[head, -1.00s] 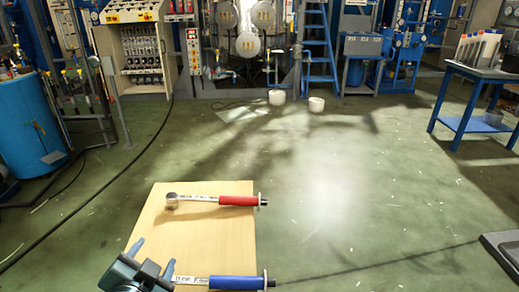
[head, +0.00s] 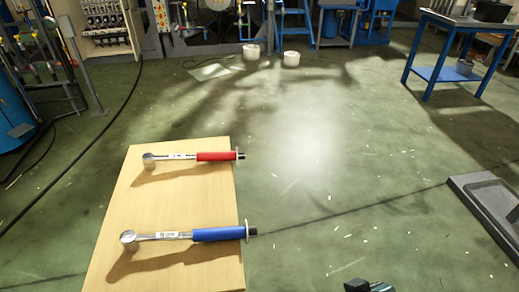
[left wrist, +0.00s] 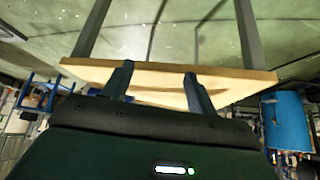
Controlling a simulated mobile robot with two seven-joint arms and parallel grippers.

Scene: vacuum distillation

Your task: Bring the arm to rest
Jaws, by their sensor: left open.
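My left gripper (left wrist: 156,72) shows in the left wrist view with its two fingers apart and nothing seen between them. The wooden tabletop (left wrist: 240,74) lies beyond the fingers in that view, which looks upside down. In the head view no gripper fingers show. A small dark teal piece of my own body sticks in at the bottom edge, right of the middle; which arm it belongs to I cannot tell. My right gripper is not seen.
A red-handled wrench (head: 216,156) and a blue-handled wrench (head: 217,234) lie apart on the wooden table (head: 118,207). A grey tray-like object (head: 485,200) is at the right edge. A blue bench (head: 438,75) stands far right. The green floor between is clear.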

